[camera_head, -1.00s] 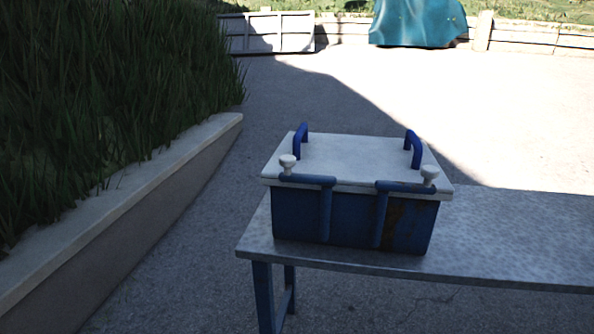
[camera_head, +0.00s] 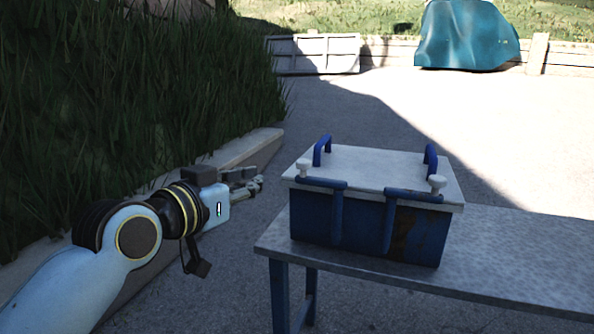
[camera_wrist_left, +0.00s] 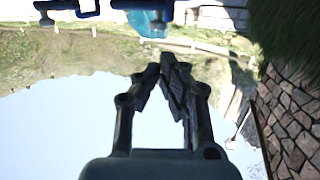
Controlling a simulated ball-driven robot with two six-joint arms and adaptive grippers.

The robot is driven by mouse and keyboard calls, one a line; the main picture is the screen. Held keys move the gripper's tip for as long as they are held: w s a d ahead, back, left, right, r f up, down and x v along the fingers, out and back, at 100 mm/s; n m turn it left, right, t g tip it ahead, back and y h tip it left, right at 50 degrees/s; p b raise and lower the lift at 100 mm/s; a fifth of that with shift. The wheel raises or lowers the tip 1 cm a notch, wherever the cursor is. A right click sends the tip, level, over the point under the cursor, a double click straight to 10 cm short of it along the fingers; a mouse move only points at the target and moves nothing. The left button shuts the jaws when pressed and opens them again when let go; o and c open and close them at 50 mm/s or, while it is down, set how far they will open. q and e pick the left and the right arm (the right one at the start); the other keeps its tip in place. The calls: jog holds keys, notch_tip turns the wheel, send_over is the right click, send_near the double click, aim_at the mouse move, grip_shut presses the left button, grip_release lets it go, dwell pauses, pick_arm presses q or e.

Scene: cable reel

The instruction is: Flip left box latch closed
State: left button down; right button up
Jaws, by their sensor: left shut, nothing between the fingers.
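The blue box (camera_head: 365,227) has a white lid (camera_head: 378,167) resting on it. The left latch (camera_head: 337,215) is a blue bent bar on the front, with a bar along the lid edge and another hanging down the box wall. A white knob (camera_head: 302,169) stands at its left end. The right latch (camera_head: 388,224) looks alike. My left gripper (camera_head: 257,184) is shut and empty, left of the box and apart from it. It also shows in the left wrist view (camera_wrist_left: 166,72), with blue bars (camera_wrist_left: 68,8) at the top edge. My right gripper is not in view.
The box stands at the left end of a grey table (camera_head: 500,246) with blue legs. Two blue handles rise from the lid. A low wall with tall grass (camera_head: 150,100) runs along the left. The table right of the box is clear.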

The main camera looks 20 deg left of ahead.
pick_arm(q)
send_near(298, 165)
jog(key=b+x, duration=0.1)
jog(key=x, duration=0.6)
jog(key=shift+w, duration=0.15)
dwell(0.4)
